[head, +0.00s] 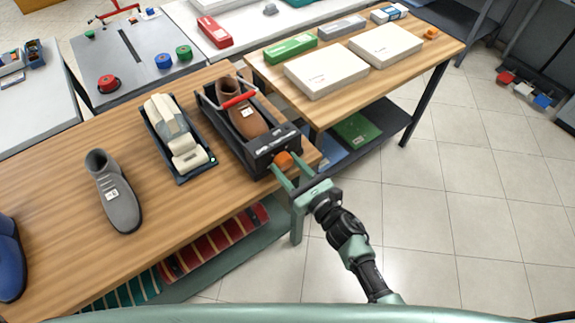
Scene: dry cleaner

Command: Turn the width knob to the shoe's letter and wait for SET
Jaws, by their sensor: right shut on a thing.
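A brown shoe (246,122) with a small white tag sits in a black shoe-stretching machine (265,152) on the wooden table. A red bar (239,100) crosses over the shoe. An orange knob (283,159) is on the machine's near end. My right gripper (284,165) is shut on the orange knob, with its green fingers on either side. The letter on the tag and any display reading are too small to read. My left gripper is not in view.
A grey shoe (113,192) with a tag and a cream device in a dark tray (184,167) stand to the left on the wooden table (60,211). A blue shoe (9,262) is at the left edge. A second table (408,69) holds white boxes. Tiled floor (450,200) is clear on the right.

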